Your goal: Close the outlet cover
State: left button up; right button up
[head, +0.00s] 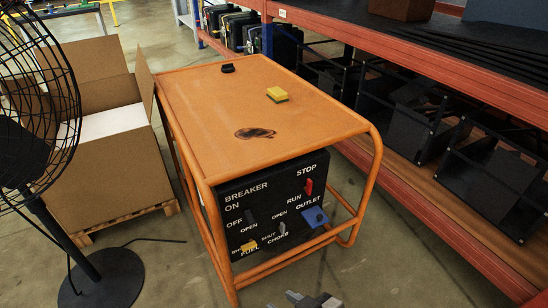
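An orange-framed generator (225,105) stands in the middle of the head view, with a black control panel (262,190) on its near side. The blue outlet piece (309,214) is at the panel's right, below the word OUTLET. It looks like a small square with a dark round spot on it; I cannot tell how far its cover is swung. Part of a grey gripper, apparently my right gripper (304,299), shows at the bottom edge, below and apart from the panel. Its finger opening is unclear. My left gripper is not in view.
The panel also has a red switch (309,187), a yellow fuel knob (248,246) and dark levers. An orange lower frame bar runs before the panel. A black fan (40,120) and cardboard box (110,165) stand left; shelving (430,55) lines the right.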

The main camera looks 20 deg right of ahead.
aim_at(314, 217)
jog(key=z, duration=1.1)
jog(key=k, duration=0.3)
jog(key=z, duration=0.25)
jog(key=i, duration=1.15)
jog(key=u, duration=0.85)
